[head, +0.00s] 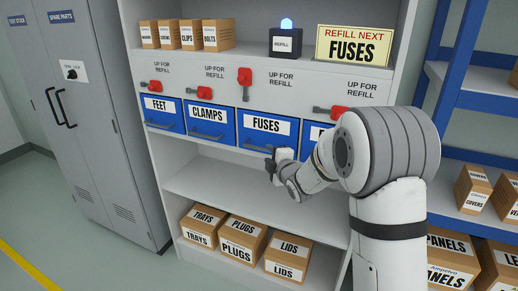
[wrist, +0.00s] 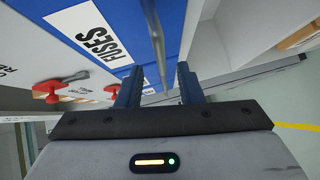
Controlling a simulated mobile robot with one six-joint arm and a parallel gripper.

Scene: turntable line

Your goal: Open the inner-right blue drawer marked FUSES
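The blue FUSES drawer (head: 249,139) is third in the row in the head view and looks flush with its neighbours. Its white label also shows turned in the wrist view, on the blue front (wrist: 88,14). The red lever (head: 244,84) above it stands upright. My gripper (head: 271,164) is at the drawer's lower right, hiding part of its handle. In the wrist view the grey handle bar (wrist: 156,40) runs down between the two dark fingers of my gripper (wrist: 158,82). The fingers are apart, with gaps beside the bar.
The FEET (head: 162,113) and CLAMPS (head: 209,122) drawers are to the left. My arm partly covers a fourth blue drawer (head: 302,138) on the right. The other levers lie sideways. A sign (head: 353,46) reads REFILL NEXT FUSES. The shelf (head: 220,190) below is clear.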

